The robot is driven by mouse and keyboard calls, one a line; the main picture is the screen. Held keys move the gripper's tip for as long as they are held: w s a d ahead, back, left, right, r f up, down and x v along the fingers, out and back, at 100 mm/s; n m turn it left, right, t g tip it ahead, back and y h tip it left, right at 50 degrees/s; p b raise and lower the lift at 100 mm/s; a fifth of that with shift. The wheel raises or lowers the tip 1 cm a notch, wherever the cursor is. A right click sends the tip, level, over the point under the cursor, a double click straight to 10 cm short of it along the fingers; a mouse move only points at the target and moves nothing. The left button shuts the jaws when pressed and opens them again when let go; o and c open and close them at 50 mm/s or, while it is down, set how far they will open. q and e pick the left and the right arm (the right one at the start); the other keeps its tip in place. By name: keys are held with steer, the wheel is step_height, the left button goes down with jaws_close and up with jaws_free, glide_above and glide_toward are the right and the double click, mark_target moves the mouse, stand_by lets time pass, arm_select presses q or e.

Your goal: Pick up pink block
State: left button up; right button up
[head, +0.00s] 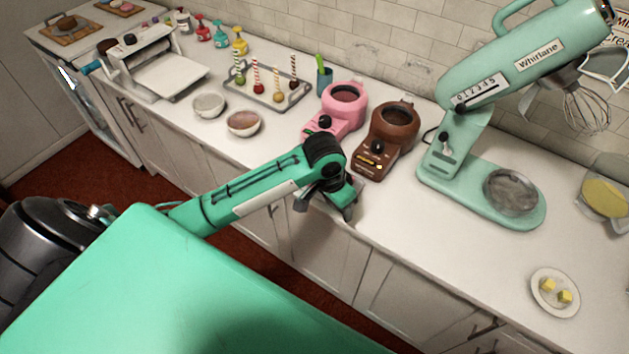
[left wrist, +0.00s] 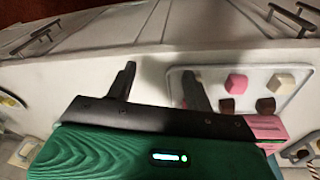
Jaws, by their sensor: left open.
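In the left wrist view, a pink block (left wrist: 237,84) sits on a pale tray (left wrist: 216,75) to the right of my left gripper (left wrist: 160,72). A pale pinkish block (left wrist: 282,84) sits farther right, with two dark brown blocks (left wrist: 227,105) (left wrist: 266,106) beside them. Another small pinkish shape shows partly behind the right finger. The gripper's fingers are apart with nothing between them. In the head view my left gripper (head: 348,205) is over the counter's front edge; the tray and blocks are hidden there behind my arm. My right gripper is not in view.
Behind my gripper on the counter (head: 400,215) stand a pink machine (head: 341,103) and a brown machine (head: 385,142). A green mixer (head: 470,185) stands to the right. A plate (head: 545,300) with yellow cubes lies at far right. Counter between mixer and gripper is clear.

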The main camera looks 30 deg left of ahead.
arm_select(q)
steer(key=w+a+r+n+g+y, duration=0.1)
steer(key=w+a+r+n+y, duration=0.1)
steer(key=w+a+r, duration=0.75)
steer(key=f, duration=0.2)
steer(key=f+p, duration=0.1)
steer(key=f, duration=0.2)
steer(key=a+f+p, duration=0.1)
steer(key=f, duration=0.2)
steer(key=shift+s, duration=0.4)
steer(key=f+p, duration=0.2)
steer(key=f, duration=0.1)
steer(key=f+p, duration=0.1)
steer(key=shift+s+f, duration=0.3)
steer(key=shift+s, duration=0.1)
steer(key=shift+f, duration=0.35)
steer(key=c, duration=1)
steer(key=shift+c, duration=0.2)
step_height(320, 180, up, 20)
steer(key=b, duration=0.5)
